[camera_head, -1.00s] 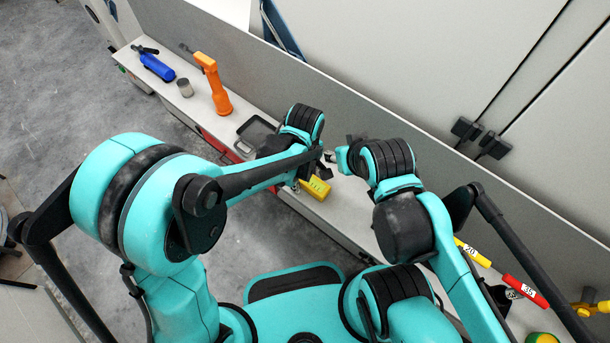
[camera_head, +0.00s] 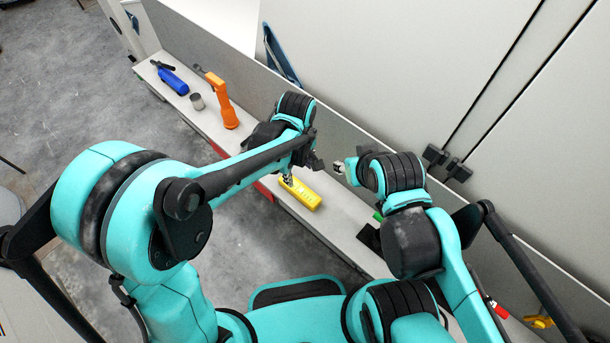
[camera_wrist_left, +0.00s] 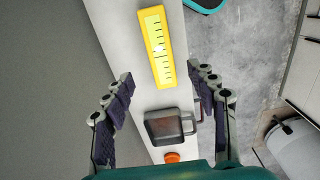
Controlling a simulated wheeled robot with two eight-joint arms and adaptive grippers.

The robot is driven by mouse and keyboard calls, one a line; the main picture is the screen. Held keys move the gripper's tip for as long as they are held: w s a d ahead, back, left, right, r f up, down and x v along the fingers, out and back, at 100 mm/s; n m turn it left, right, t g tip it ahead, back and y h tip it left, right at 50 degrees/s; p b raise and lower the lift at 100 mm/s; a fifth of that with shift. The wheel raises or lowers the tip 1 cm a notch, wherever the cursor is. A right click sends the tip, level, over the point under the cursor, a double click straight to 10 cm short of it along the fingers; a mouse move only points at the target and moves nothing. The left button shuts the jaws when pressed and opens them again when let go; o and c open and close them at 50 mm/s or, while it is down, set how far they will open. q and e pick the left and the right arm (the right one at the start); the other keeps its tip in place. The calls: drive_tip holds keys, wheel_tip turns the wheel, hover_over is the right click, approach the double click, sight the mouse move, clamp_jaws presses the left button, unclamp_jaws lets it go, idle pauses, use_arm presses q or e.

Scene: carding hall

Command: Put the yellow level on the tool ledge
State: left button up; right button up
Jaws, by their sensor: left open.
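The yellow level (camera_head: 300,193) lies flat on a long, narrow light-grey ledge (camera_head: 345,219) in the head view. In the left wrist view the level (camera_wrist_left: 157,45) lies lengthwise on the same ledge, beyond the fingertips. My left gripper (camera_wrist_left: 160,74) is open and empty, its fingers spread either side of the ledge as seen from the wrist. In the head view the left gripper (camera_head: 287,180) is at the level's upper-left end, partly hidden by its own arm. My right gripper (camera_head: 339,167) is to the right of the level; its jaws are too small to read.
An orange tool (camera_head: 222,100), a grey cup (camera_head: 197,101) and a blue tool (camera_head: 172,80) stand or lie further left on the ledge. A dark tray-like object (camera_wrist_left: 170,126) is nearer in the wrist view. A wall panel (camera_head: 350,130) runs behind.

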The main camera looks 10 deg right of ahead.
use_arm(q)
drive_tip(key=shift+r, duration=0.5)
drive_tip(key=s+a+r+m+t, duration=0.2)
drive_tip(key=a+r, duration=0.2)
drive_tip(key=a, duration=0.4)
drive_tip(key=s+a+r+m+t, duration=0.2)
drive_tip(key=s+a+r+m, duration=0.1)
drive_tip(key=a, duration=0.5)
drive_tip(key=s+a+r+m+t, duration=0.2)
drive_tip(key=a+r, duration=0.3)
drive_tip(key=a, duration=0.3)
drive_tip(key=shift+s+m+t, duration=0.3)
drive_tip(key=shift+s+t, duration=0.15)
drive_tip(key=shift+t, duration=0.15)
drive_tip(key=shift+a, duration=0.1)
